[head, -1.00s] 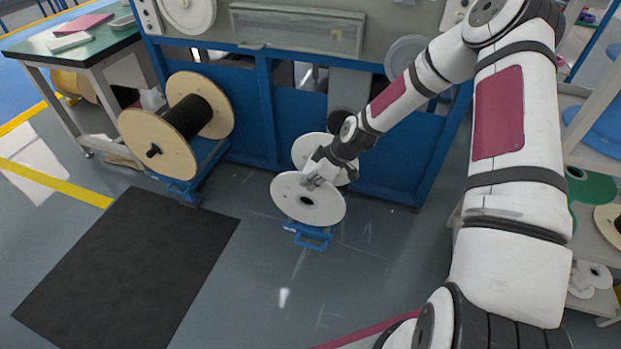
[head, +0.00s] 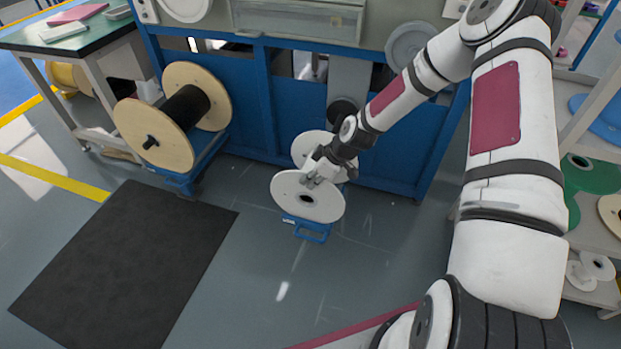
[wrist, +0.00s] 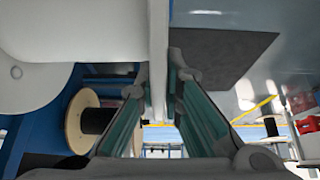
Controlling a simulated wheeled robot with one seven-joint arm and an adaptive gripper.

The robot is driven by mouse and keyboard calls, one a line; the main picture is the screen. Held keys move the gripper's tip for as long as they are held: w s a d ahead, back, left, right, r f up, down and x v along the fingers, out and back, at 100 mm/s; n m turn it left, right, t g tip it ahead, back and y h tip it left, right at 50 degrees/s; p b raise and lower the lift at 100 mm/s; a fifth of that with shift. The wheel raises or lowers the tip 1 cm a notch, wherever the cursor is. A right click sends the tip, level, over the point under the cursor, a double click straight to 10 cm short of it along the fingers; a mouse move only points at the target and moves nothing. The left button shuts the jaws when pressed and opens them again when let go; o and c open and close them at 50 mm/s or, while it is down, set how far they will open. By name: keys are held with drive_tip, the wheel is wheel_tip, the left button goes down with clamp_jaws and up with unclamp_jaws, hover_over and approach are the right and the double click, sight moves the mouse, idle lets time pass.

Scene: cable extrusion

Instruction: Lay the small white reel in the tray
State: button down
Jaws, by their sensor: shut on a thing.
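My gripper (head: 318,178) is shut on the near flange of a white reel (head: 325,208) in front of the blue machine. The reel has two white flanges on a level axis, and the far one is partly hidden behind my gripper. A blue stand (head: 312,236) shows under the reel; I cannot tell whether they touch. In the wrist view the flange (wrist: 158,50) runs edge-on between my green-sided fingers (wrist: 160,108). A smaller white reel (head: 598,266) lies on the right-hand shelf. I cannot tell for sure which object is the tray.
A wooden reel with black cable (head: 152,136) stands left on a blue stand. A dark mat (head: 125,265) covers the floor at left. The blue machine (head: 240,140) closes off the back. A shelf with a green reel (head: 590,180) stands at right. Floor around the near side of the held reel is clear.

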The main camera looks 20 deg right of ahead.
drive_tip(key=shift+f, duration=0.25)
idle(0.6)
drive_tip(key=c, duration=1.7)
unclamp_jaws()
drive_tip(key=shift+f, duration=0.1)
drive_tip(key=shift+o, duration=0.2)
